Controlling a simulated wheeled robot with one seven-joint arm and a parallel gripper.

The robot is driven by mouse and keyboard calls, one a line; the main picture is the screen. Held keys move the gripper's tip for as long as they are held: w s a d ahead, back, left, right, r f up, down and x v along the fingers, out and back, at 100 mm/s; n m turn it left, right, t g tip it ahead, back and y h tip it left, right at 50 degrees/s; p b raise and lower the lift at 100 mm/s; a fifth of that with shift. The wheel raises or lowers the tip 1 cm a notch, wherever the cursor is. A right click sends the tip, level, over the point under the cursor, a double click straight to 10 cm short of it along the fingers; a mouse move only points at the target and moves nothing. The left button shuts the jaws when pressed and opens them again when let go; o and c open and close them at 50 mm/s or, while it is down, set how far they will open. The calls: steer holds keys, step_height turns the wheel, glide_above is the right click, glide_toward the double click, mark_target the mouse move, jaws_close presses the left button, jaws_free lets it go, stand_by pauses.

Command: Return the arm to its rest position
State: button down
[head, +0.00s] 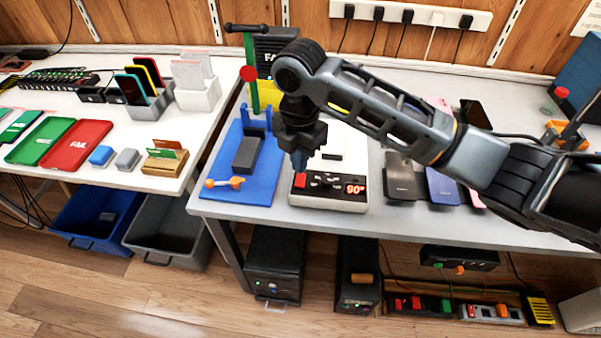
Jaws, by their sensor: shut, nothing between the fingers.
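My gripper (299,162) points down over the white device with a black front panel (330,201) and a red "90°" display. Its fingertips are together and hold nothing. They are close above the panel's left end, beside a red button (300,180); I cannot tell whether they touch it. My arm (385,108) reaches in from the right edge, across the workbench, and hides part of the bench behind it.
A blue fixture (262,180) with a green upright post (250,75) stands left of the gripper. Phones (400,180) lie to the right, under my arm. The left table holds green and red trays (78,146). Bins (90,215) sit below.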

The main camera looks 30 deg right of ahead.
steer(key=shift+r+p, duration=0.6)
steer(key=shift+r, duration=0.4)
